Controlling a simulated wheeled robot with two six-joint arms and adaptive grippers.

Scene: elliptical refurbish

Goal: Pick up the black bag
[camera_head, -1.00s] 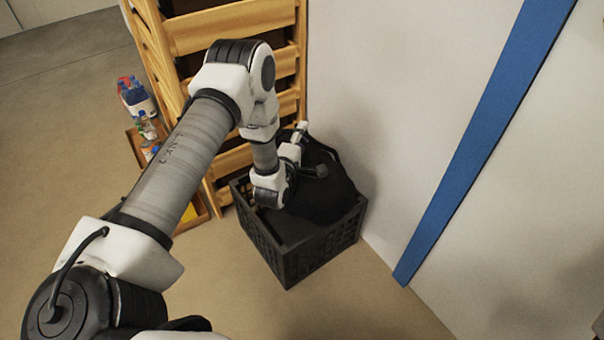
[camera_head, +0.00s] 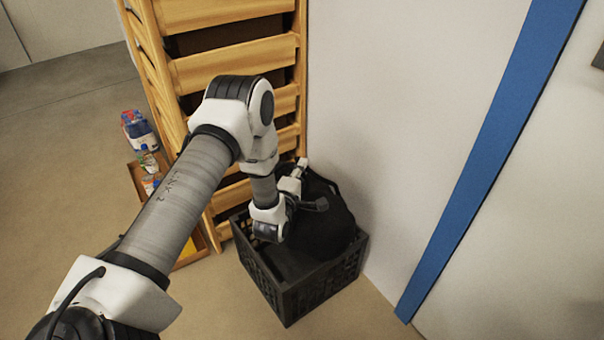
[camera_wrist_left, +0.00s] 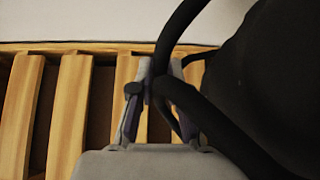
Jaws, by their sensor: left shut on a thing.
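The black bag (camera_head: 328,222) sits in a black crate (camera_head: 318,296) on the floor; its lower part is hidden by the crate wall. My left gripper (camera_head: 311,184) is at the bag's upper left side, above the crate. In the left wrist view my left gripper (camera_wrist_left: 154,88) is shut on the bag's black strap (camera_wrist_left: 182,24), which passes between its fingers. The dark bag body (camera_wrist_left: 268,80) fills the right of that view. My right gripper is in neither view.
A wooden slatted rack (camera_head: 232,66) stands right behind the crate. A pale wall (camera_head: 410,110) with a blue stripe (camera_head: 490,160) is close on the right. Bottles (camera_head: 138,130) stand in a wooden tray at the left. The floor at the far left is clear.

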